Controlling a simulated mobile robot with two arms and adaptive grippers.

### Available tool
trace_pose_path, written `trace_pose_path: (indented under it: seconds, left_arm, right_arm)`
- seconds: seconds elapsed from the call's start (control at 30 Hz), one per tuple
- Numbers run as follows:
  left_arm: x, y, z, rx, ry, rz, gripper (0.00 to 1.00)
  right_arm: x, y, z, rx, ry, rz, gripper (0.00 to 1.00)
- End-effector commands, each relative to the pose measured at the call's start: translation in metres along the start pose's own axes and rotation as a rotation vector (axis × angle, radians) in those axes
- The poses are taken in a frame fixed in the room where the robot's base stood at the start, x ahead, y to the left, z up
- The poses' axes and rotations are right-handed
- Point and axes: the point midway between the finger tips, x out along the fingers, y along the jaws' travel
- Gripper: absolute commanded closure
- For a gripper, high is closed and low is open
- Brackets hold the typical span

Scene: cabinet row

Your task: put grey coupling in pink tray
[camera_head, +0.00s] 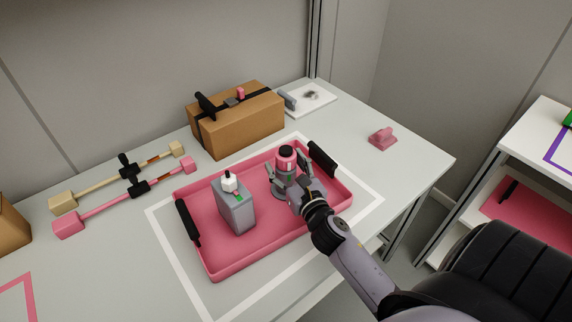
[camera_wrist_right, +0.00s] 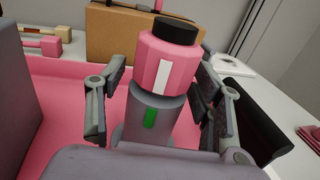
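The pink tray (camera_head: 262,243) lies on the table inside a white outline, with black handles at both ends. A cylinder with a grey lower part (camera_wrist_right: 150,118), green mark, pink upper part and black cap stands upright in the tray's right half; it also shows in the head view (camera_head: 286,160). I take its grey part for the grey coupling. My right gripper (camera_head: 289,170) is around this cylinder with its fingers apart, one on each side. In the right wrist view a gap shows at the left finger; contact at the right finger is unclear. My left gripper is out of view.
A grey canister (camera_head: 236,208) with a white cap stands in the tray's left half. A cardboard box (camera_head: 238,122) is behind, beside a white plate (camera_head: 312,100). Pink (camera_head: 120,208) and cream (camera_head: 105,185) bars lie left.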

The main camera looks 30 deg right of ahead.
Motion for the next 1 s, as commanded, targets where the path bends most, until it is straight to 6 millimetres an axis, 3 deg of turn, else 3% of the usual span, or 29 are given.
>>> trace_pose_path:
  seconds: [0.37,0.57,0.8,1.0]
  left_arm:
    - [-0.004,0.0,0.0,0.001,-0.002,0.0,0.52]
    - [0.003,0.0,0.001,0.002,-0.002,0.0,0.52]
    - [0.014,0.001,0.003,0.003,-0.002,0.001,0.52]
    - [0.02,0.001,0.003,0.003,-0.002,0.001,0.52]
  right_arm:
    - [0.0,0.0,0.005,0.0,-0.001,0.0,0.36]
    - [-0.031,0.0,0.0,0.0,0.004,0.0,0.36]
    - [-0.084,0.0,-0.001,0.002,0.003,-0.002,0.36]
    - [-0.112,0.0,0.001,0.002,0.001,-0.001,0.36]
